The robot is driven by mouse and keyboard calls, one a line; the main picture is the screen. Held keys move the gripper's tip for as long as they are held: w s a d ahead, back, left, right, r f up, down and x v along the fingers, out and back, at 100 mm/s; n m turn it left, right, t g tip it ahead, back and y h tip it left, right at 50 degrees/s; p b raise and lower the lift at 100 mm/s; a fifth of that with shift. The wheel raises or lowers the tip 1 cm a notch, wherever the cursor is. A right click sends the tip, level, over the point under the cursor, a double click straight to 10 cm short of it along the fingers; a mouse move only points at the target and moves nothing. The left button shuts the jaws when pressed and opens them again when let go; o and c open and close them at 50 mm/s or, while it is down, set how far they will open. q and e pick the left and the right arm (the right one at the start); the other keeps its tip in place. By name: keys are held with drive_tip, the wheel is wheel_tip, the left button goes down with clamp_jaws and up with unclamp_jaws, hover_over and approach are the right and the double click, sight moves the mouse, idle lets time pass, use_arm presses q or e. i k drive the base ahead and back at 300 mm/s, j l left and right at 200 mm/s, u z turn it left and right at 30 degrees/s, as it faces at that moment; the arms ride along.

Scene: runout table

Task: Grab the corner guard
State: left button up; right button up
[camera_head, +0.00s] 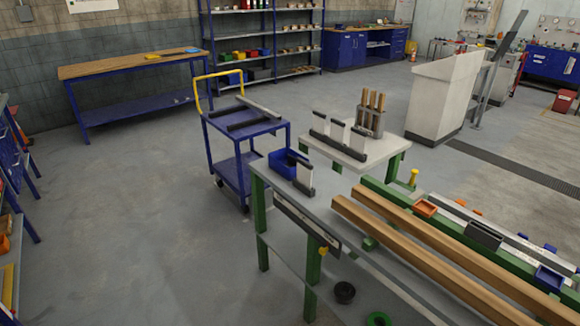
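I cannot tell for sure which thing is the corner guard. On the green-framed runout table (354,270) at lower right lie two long wooden beams (420,262). Beside them are a small orange piece (425,208), a dark grey block-like piece (484,235) and a blue piece (549,279). A blue bin (285,164) sits at the table's far left end, with a light upright plate in a dark base (304,178) next to it. Neither of my grippers is in view.
A blue cart (246,172) with a yellow handle carries dark bars, left of the runout table. A white-topped table (378,150) behind holds upright plates and a rack of wooden handles (371,114). Floor at left is clear.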

sight(291, 162)
drive_tip(key=j+z, duration=0.2)
drive_tip(key=j, duration=0.55)
drive_tip(key=z, duration=0.2)
drive_tip(key=i+j+z, duration=0.2)
drive_tip(key=z, duration=0.25)
drive_tip(key=i+j+z, duration=0.15)
drive_tip(key=j+z, duration=0.15)
drive_tip(key=z, duration=0.15)
drive_tip(key=i+j+z, duration=0.1)
drive_tip(key=j+z, duration=0.2)
drive_tip(key=z, duration=0.15)
drive_tip(key=i+j+z, duration=0.25)
drive_tip(key=j, duration=1.3)
drive_tip(key=j+z, duration=0.25)
drive_tip(key=j, duration=1.25)
